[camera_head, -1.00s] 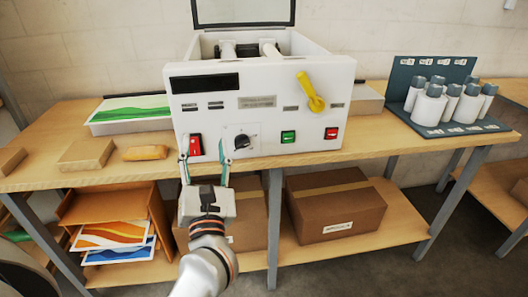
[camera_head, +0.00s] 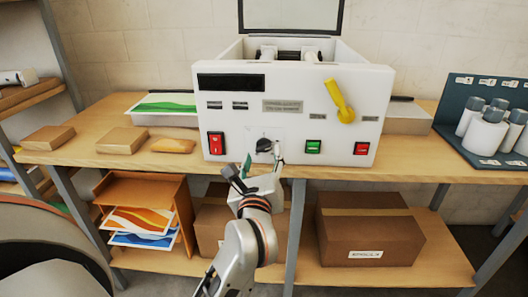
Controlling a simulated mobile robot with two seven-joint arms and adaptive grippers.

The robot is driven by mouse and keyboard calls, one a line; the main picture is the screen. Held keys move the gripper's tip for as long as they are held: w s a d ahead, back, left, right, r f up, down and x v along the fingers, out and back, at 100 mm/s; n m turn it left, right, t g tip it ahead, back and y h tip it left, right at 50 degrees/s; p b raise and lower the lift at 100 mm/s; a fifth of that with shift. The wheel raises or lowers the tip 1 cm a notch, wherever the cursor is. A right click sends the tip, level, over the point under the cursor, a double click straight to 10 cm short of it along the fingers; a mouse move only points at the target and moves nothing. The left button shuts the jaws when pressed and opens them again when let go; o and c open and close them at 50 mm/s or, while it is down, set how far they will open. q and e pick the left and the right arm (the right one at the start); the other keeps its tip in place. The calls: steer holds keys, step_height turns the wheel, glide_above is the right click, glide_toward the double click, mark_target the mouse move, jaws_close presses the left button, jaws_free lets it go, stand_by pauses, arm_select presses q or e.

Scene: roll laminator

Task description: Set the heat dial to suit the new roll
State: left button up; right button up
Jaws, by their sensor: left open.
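The white laminator (camera_head: 291,99) stands on the wooden bench with its lid (camera_head: 291,17) raised. The heat dial, a black knob (camera_head: 264,145), sits low on its front panel, on a small marked plate; I cannot read its setting. My left gripper (camera_head: 263,157) is open in front of the panel, with one fingertip lower left of the knob and the other just right of it. I cannot tell whether they touch it. The gripper hides the lower part of the plate. My right gripper is out of view.
A red switch (camera_head: 216,144) is left of the dial; a green button (camera_head: 313,147) and another red one (camera_head: 361,148) are to its right. A yellow lever (camera_head: 341,103) juts out above them.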

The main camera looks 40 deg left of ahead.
mark_target(263, 150)
arm_select(q)
steer(key=shift+x, duration=1.65)
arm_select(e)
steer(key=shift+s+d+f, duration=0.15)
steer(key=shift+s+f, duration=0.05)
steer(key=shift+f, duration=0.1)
arm_select(q)
steer(key=c, duration=1.1)
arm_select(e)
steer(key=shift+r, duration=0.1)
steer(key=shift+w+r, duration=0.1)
